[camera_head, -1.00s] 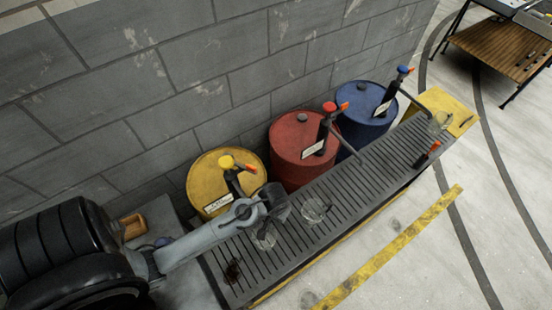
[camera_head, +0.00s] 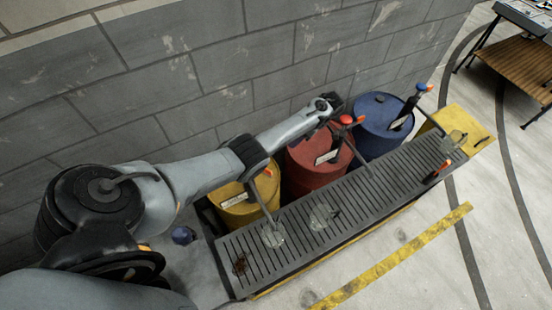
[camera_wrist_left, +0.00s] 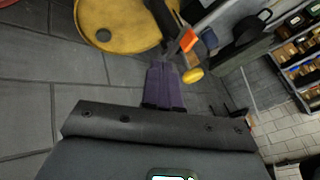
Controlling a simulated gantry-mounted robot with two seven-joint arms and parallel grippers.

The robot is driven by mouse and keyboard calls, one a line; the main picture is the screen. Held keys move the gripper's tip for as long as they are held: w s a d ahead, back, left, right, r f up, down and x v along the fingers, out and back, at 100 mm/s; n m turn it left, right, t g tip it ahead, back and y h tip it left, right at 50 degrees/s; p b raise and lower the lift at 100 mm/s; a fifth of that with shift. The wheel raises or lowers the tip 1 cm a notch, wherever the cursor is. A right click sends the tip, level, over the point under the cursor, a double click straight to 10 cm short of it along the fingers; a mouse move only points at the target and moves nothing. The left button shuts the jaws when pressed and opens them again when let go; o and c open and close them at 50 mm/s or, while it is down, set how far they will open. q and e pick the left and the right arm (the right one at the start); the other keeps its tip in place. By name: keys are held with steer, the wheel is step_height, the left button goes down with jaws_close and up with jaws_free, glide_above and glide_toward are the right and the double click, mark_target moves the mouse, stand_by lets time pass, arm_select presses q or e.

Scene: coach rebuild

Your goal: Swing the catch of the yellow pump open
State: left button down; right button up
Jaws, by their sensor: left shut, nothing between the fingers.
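The yellow pump stands on the yellow drum (camera_head: 236,204). In the head view my left arm hides its knob, and its orange catch (camera_head: 269,172) shows beside the arm. In the left wrist view the pump's yellow knob (camera_wrist_left: 193,76) and orange catch (camera_wrist_left: 187,40) show just right of my left gripper (camera_wrist_left: 165,72). Its purple fingers are shut, with nothing between them, close to the pump; I cannot tell whether they touch it. In the head view the dark wrist end is behind the red pump, near the wall, and the fingertips are hidden. My right gripper is not in view.
The red drum (camera_head: 312,165) and blue drum (camera_head: 375,135), each with a pump, stand along the block wall (camera_head: 190,70). A slatted grate (camera_head: 350,215) with clear containers runs in front. The floor beyond the yellow stripe (camera_head: 400,255) is clear.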

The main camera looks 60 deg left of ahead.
arm_select(q)
steer(key=s+f+p, duration=0.4)
steer(key=s+f, duration=0.3)
steer(key=s, duration=0.2)
steer(key=shift+s+d+f+n, duration=0.2)
steer(key=shift+s+f+n, duration=0.05)
steer(key=shift+n, duration=0.05)
stand_by(0.4)
